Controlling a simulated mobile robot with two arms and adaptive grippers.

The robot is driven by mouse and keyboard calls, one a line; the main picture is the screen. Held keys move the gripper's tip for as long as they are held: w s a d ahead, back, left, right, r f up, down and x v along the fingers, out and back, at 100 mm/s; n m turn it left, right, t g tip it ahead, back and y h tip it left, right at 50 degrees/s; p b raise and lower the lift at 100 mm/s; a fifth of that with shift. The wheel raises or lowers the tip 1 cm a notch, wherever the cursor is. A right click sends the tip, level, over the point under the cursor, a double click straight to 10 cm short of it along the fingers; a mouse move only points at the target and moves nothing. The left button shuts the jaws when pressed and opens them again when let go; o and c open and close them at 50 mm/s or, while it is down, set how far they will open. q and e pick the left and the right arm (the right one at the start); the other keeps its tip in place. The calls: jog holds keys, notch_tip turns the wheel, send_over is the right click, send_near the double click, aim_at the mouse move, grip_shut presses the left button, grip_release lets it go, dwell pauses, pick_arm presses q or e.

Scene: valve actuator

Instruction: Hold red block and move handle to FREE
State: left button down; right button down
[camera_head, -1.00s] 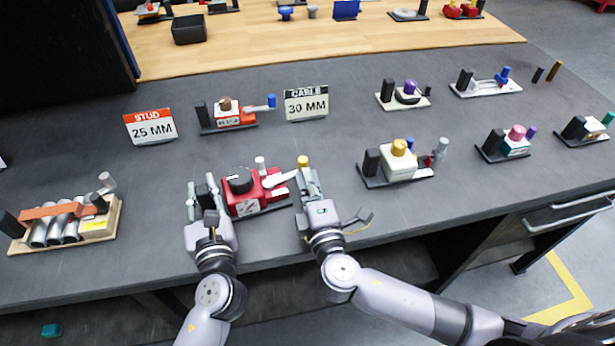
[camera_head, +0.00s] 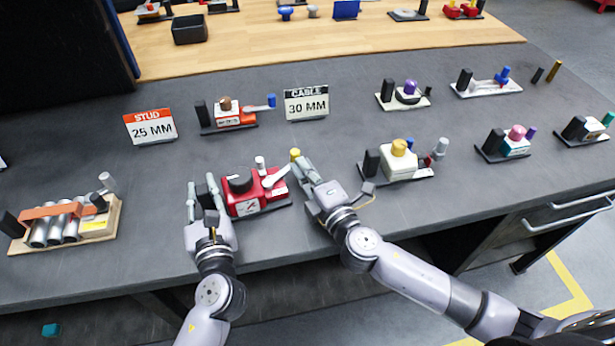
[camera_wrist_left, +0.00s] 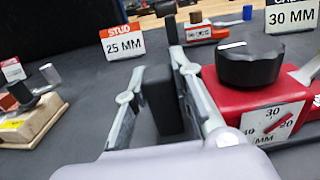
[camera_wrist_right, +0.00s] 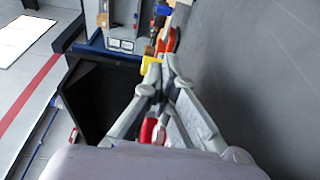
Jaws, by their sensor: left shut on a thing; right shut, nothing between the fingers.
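The red block (camera_head: 262,192) with a black dial on top stands on a dark base; its scale and red pointer show in the left wrist view (camera_wrist_left: 270,120). Its light grey handle (camera_head: 277,177) points right and away, ending in a yellow knob (camera_head: 295,154). My left gripper (camera_head: 202,187) is shut on the black upright block (camera_wrist_left: 162,105) at the left end of the red block's base. My right gripper (camera_head: 304,168) is shut and empty, fingertips right beside the yellow knob; whether they touch is unclear. The knob also shows in the right wrist view (camera_wrist_right: 150,65).
Behind stand a STUD 25 MM sign (camera_head: 150,126), a CABLE 30 MM sign (camera_head: 306,103) and a red and white device (camera_head: 230,118). A cream device (camera_head: 398,163) stands close to the right of my right gripper. A wooden tray with cylinders (camera_head: 98,226) is at left.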

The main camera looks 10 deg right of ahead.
pick_arm(q)
jog(key=shift+f, duration=0.1)
pick_arm(e)
jog(key=v, duration=0.9)
jog(key=d+v, duration=0.1)
jog(key=v, duration=0.4)
jog(key=shift+w+d, duration=0.1)
jog(key=shift+w, duration=0.05)
pick_arm(q)
jog(key=c, duration=1.3)
grip_release()
